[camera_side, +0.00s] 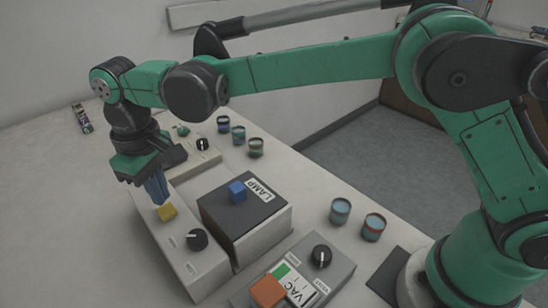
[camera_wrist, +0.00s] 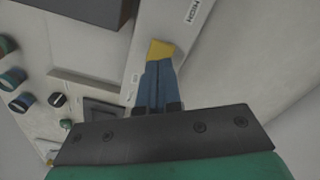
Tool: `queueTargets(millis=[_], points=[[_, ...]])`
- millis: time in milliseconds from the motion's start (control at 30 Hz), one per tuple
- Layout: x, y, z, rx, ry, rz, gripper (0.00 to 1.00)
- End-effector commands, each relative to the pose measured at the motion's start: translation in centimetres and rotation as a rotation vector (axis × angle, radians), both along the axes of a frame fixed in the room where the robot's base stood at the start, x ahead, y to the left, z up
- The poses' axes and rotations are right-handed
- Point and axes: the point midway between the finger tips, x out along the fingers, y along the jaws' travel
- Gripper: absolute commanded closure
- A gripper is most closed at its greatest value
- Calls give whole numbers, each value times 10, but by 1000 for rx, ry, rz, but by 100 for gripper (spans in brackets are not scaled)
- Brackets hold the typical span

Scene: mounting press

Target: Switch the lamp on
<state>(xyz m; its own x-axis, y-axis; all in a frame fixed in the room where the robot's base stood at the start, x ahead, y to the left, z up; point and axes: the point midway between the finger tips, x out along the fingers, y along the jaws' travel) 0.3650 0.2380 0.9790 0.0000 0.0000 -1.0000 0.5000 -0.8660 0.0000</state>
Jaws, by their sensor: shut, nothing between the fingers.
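The box labelled LAMP (camera_side: 245,215) has a dark top and pale sides and stands in the middle of the side view. A blue block-shaped control (camera_side: 237,191) sits on its top beside the label. My gripper (camera_side: 160,200) is left of this box, with its blue fingers shut, empty and pointing down. The fingertips are at a yellow block (camera_side: 167,212) on a long pale panel; I cannot tell whether they touch it. In the wrist view the shut fingers (camera_wrist: 160,66) overlap the near edge of the yellow block (camera_wrist: 159,49). No lit lamp shows.
The pale panel also carries a black knob (camera_side: 197,239). A VAC box (camera_side: 300,275) with an orange block (camera_side: 267,291) and a knob stands at the front. Several small jars (camera_side: 340,211) stand around. A small colourful item (camera_side: 82,118) lies far left, with bare table around it.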

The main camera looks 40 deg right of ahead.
Motion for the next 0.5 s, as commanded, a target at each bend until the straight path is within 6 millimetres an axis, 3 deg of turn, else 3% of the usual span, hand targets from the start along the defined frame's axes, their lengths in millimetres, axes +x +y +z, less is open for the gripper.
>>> queueTargets(millis=[500], points=[[0,0,-15,0,0,0,100]])
